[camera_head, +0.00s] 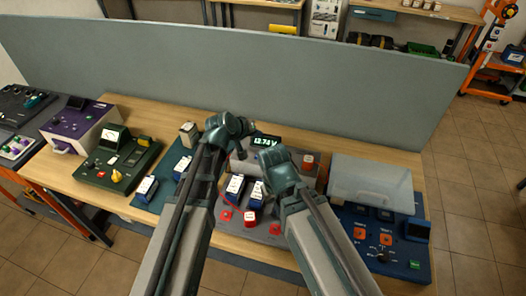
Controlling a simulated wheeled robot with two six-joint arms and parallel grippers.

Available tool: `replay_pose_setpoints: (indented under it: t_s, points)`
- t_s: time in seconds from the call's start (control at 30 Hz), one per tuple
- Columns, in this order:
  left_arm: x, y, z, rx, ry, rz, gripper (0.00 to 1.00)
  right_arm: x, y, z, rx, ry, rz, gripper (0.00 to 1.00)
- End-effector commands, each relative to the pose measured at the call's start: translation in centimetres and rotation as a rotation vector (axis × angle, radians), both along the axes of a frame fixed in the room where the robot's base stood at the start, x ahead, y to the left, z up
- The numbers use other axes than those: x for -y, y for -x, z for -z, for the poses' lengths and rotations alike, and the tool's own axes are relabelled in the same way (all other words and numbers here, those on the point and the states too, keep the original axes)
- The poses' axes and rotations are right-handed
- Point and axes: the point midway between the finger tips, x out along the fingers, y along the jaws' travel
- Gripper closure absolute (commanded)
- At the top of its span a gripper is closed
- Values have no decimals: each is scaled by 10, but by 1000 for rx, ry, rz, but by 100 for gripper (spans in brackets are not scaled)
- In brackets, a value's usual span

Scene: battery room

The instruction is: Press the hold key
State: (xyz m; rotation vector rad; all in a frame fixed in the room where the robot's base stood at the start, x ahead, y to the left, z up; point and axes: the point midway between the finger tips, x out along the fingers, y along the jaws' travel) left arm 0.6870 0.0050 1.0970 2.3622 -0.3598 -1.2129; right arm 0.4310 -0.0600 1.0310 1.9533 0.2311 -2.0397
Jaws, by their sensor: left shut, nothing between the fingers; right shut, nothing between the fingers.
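A grey tester (262,229) stands in the middle of the bench, with a lit display (266,141) that reads about 12.74 V. Several small white-and-blue batteries stand on it, and red knobs or keys show along its front. An orange-red part (308,161) sits at its back right. No label is legible, so I cannot tell which part is the hold key. My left gripper (238,127) is shut and empty, just left of the display. My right gripper (274,157) is shut and empty, just below the display. My arms hide parts of the tester.
A green meter unit (118,160) and a purple unit (85,124) stand at left. A blue panel (390,247) with orange switches and a clear cover (370,182) stand at right. A grey partition (230,65) closes off the bench's back.

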Motion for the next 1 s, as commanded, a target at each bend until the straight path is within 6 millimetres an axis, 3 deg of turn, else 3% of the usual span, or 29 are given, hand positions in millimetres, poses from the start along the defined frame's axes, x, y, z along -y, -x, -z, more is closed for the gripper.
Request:
replay_pose_setpoints:
  t_s: [0.47, 0.67, 1.0]
  points:
    - [0, 0, 6, -1, -1, 1, 100, 0, 0, 6, 0, 0, 0, 100]
    - [0, 0, 23, -1, -1, 1, 100, 0, 0, 23, 0, 0, 1, 100]
    - [0, 0, 70, -1, -1, 1, 100, 0, 0, 70, 0, 0, 2, 100]
